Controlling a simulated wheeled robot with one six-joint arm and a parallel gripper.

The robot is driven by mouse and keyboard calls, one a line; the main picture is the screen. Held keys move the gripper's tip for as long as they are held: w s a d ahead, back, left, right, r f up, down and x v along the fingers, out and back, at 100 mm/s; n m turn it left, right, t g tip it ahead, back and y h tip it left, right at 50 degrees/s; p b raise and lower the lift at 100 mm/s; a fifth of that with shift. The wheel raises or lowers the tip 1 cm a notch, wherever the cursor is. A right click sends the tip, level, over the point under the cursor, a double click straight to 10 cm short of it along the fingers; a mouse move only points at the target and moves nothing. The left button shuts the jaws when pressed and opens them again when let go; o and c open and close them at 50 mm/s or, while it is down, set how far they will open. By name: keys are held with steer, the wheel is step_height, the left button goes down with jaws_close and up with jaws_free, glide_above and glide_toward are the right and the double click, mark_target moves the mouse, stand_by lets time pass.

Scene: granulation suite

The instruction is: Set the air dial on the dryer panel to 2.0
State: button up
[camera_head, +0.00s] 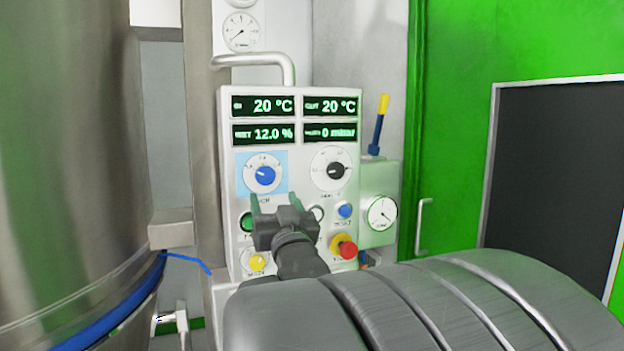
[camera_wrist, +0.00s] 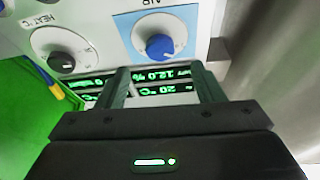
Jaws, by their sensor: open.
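The air dial (camera_head: 265,175) is a blue knob on a white scale inside a light blue square, on the dryer panel (camera_head: 238,215). In the wrist view the air dial (camera_wrist: 158,47) appears upside down, just beyond my fingertips, with its AIR label above it. Its pointer seems to point left in the head view; the scale is too small to read. My gripper (camera_head: 275,201) is open and empty. It stands in front of the panel, just below the dial in the head view, apart from the knob. The gripper (camera_wrist: 159,70) has its two fingers spread in the wrist view.
A black heat dial (camera_head: 334,170) sits right of the air dial. Above are green displays (camera_head: 263,106). Below are a blue button (camera_head: 344,210), a red stop button (camera_head: 346,247) and a yellow knob (camera_head: 257,262). A large steel vessel (camera_head: 70,150) stands left.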

mark_target(266, 179)
steer(key=p+x, duration=0.1)
steer(key=x, duration=0.6)
steer(key=shift+w+a, duration=0.1)
steer(key=shift+w, duration=0.05)
steer(key=shift+c, duration=0.2)
steer(key=c, duration=0.9)
